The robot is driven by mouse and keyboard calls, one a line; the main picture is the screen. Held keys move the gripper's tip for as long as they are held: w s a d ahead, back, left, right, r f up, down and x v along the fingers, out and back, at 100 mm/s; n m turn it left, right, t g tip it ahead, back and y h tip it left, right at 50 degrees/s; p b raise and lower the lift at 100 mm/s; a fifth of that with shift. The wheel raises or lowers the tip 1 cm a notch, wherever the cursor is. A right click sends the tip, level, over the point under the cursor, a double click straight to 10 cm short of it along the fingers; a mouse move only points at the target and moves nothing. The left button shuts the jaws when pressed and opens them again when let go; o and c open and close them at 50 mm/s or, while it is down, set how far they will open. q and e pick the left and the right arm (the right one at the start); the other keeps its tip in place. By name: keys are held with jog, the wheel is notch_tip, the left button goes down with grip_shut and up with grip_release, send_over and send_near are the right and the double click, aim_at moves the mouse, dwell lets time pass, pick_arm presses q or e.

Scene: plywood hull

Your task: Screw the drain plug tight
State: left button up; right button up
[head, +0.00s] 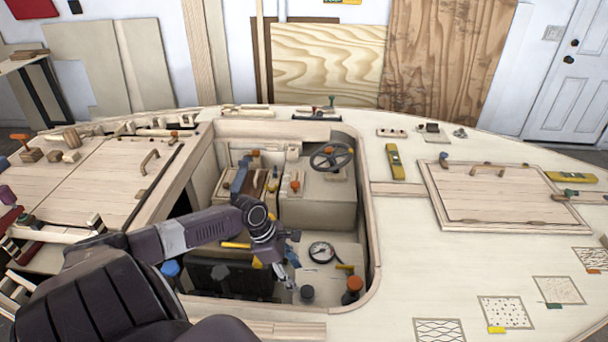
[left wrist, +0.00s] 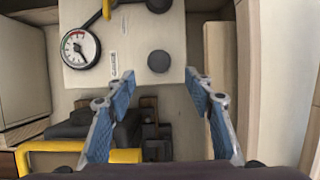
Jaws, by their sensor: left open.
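A dark round cap (head: 307,293), which looks like the drain plug, sits on the pale panel in the hull's cockpit well. It also shows in the left wrist view (left wrist: 158,61), standing on the pale panel (left wrist: 140,25). My left gripper (head: 287,272) reaches down into the well, just to the left of and behind the cap in the head view. In the left wrist view its blue fingers (left wrist: 160,78) are spread wide and empty. The cap lies just past the tips, between their lines, and no finger touches it. My right gripper is not in view.
A round pressure gauge (head: 321,251) lies close to the cap, also in the left wrist view (left wrist: 80,48). An orange-topped knob (head: 353,285) stands to the right. A yellow bar (left wrist: 75,150) and dark blocks are near the left finger. The well's wooden rim (head: 374,240) bounds the room.

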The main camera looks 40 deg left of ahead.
aim_at(306, 290)
pick_arm(q)
jog(key=x, duration=0.8)
jog(key=shift+w+a, duration=0.1)
jog(key=shift+r, duration=0.1)
jog(key=c, duration=1.1)
